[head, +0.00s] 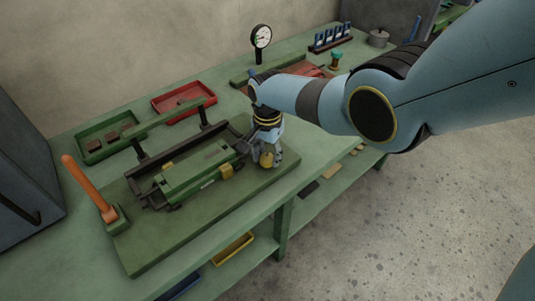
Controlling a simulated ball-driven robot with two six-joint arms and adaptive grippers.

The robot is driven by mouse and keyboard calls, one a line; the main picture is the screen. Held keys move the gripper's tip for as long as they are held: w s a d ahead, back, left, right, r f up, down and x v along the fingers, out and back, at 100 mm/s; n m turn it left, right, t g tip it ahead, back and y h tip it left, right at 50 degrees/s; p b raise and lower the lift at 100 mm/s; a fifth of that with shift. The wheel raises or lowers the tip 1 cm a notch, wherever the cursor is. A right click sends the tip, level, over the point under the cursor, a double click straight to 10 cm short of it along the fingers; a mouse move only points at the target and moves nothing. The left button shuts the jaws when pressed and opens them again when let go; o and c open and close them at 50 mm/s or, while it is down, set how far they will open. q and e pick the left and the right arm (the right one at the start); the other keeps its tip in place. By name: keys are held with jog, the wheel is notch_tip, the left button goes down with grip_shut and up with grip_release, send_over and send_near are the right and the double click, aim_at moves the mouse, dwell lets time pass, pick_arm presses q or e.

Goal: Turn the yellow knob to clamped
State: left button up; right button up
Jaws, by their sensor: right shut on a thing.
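The yellow knob (267,160) sits at the right end of the green sheet roll machine (195,172) on the bench. My right gripper (269,157) reaches down from above and is shut on the knob, its fingers partly covering it. The knob's exact angle and any clamp marking are too small to read. A second yellow part (227,172) shows on the front of the machine, left of the gripper. My left gripper is not in view.
An orange lever (86,186) stands at the machine's left. Green (104,138) and red (183,101) trays lie behind it. A dial gauge (261,38) stands at the back.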

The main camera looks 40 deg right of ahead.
aim_at(267, 157)
jog(key=o, duration=1.2)
notch_tip(267, 157, up, 12)
